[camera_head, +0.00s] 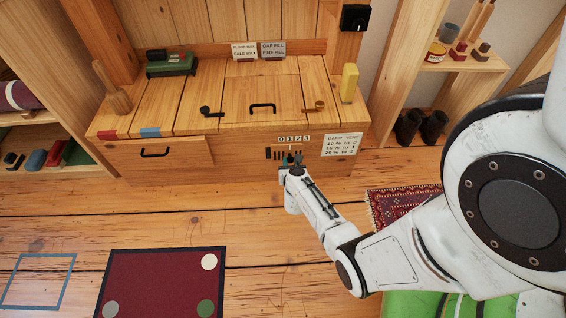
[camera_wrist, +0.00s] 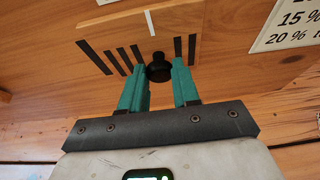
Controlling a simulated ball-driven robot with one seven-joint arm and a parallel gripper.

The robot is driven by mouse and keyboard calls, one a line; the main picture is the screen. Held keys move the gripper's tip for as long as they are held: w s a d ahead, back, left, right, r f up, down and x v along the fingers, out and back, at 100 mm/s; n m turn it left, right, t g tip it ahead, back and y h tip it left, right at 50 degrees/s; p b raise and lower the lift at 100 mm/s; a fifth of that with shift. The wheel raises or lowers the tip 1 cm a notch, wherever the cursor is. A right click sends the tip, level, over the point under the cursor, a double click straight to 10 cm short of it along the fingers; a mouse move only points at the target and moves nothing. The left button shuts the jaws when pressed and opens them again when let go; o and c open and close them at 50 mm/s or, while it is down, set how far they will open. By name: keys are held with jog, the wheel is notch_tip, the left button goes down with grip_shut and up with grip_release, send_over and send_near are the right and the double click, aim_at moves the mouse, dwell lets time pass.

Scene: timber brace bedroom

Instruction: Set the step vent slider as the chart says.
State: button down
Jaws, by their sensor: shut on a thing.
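The step vent (camera_head: 272,154) is a set of dark slots in the front of the wooden step, below a scale plate (camera_head: 294,139) marked 0 1 2 3. Its slider has a round black knob (camera_wrist: 158,68) in the wrist view, with slots on both sides and a white mark above. My gripper (camera_head: 291,160) reaches the vent. Its teal fingers (camera_wrist: 159,84) are shut on the knob. The chart (camera_head: 341,144), headed damp vent, is right of the vent and pairs percentages with numbers. It is partly cut off in the wrist view (camera_wrist: 285,30). The fingers hide part of the scale's lower side in the head view.
A black wall device (camera_head: 355,17) hangs at the top right; its reading is not legible. A drawer (camera_head: 160,160) with a black handle is left of the vent. Open floor (camera_head: 170,220) is in front.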

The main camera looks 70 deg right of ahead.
jog(key=s, duration=0.1)
jog(key=s+d, duration=0.1)
jog(key=s, duration=0.1)
jog(key=c, duration=0.8)
grip_release()
jog(key=shift+w, duration=0.1)
jog(key=p+v, duration=0.4)
jog(key=v, duration=0.6)
jog(key=shift+a+r, duration=0.2)
jog(key=shift+a, duration=0.05)
